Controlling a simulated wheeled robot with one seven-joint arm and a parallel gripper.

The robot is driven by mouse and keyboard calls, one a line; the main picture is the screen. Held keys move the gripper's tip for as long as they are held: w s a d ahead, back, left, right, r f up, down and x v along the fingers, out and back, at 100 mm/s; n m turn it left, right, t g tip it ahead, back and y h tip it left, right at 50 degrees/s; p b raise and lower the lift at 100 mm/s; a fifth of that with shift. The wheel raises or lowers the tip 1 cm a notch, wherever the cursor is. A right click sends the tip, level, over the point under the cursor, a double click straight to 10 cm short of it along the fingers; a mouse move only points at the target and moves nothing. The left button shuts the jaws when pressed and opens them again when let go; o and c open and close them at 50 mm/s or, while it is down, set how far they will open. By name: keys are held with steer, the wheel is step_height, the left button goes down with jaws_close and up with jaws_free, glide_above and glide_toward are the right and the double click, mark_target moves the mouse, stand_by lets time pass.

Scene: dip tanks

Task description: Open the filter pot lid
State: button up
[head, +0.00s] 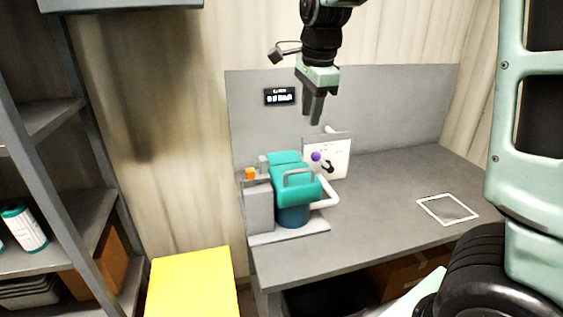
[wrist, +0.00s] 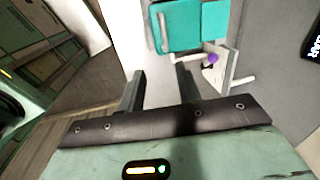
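The filter pot (head: 293,215) stands near the left end of the grey bench, with a dark teal body. Its teal lid (head: 289,190) looks closed on top and has a grey loop handle (head: 299,175) at the front. The lid also shows at the top of the wrist view (wrist: 190,35). My gripper (head: 313,121) is up in the air above and a little right of the pot, pointing down and touching nothing. In the wrist view my gripper (wrist: 160,82) has its two fingers apart with nothing between them.
A grey block with an orange button (head: 250,173) stands left of the pot. Right of it are a white panel (head: 335,160) and a purple knob (head: 316,156). A white square outline (head: 447,209) marks clear bench. A yellow block (head: 192,285) and shelves (head: 50,125) stand left.

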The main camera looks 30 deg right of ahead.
steer(key=m+p, duration=0.1)
steer(key=p, duration=0.1)
glide_toward(304, 171)
steer(key=f, duration=0.2)
steer(key=w+f, duration=0.1)
steer(key=f, duration=0.2)
steer(key=w+f, duration=0.1)
steer(key=f, duration=0.1)
steer(key=shift+d+f, duration=0.1)
steer(key=shift+f, duration=0.2)
jaws_close()
